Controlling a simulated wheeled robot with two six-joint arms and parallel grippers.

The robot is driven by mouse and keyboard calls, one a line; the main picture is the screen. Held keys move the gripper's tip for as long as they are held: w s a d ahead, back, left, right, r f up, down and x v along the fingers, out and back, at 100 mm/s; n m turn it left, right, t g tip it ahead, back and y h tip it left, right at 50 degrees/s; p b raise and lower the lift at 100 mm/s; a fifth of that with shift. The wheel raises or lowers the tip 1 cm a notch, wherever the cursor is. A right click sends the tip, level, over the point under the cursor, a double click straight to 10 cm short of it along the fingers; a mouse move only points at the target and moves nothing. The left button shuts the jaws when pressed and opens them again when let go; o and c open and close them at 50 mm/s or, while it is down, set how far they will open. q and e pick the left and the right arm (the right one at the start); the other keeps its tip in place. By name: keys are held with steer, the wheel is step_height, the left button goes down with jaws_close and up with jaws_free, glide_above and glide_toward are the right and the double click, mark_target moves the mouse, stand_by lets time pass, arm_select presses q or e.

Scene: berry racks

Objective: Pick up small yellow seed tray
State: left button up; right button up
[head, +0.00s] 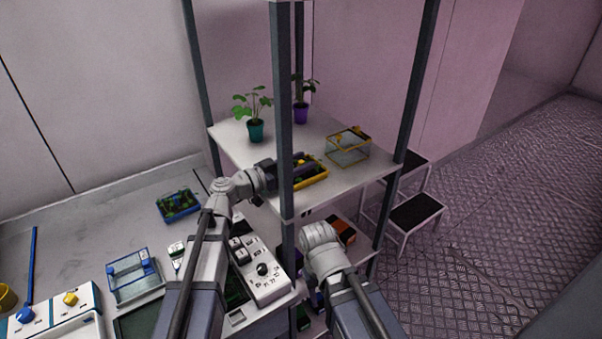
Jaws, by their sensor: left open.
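The small yellow seed tray (318,179), with green plants in it, sits on the upper white shelf behind the front post. My left gripper (304,164) reaches in from the left, past the post, and is open at the tray. The post and the gripper hide part of the tray, and I cannot tell whether the fingers touch it. My right arm's wrist shows below the shelf's front corner. Its gripper does not show.
A clear box with a yellow frame (349,153) stands right of the tray. Potted plants in teal (255,132) and purple (300,113) stand behind. Dark rack posts (284,110) bound the shelf. A blue seed tray (179,206) sits on the left bench. A step stool (418,211) stands right.

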arm_select(q)
steer(key=shift+c, duration=0.3)
jaws_close()
stand_by(0.4)
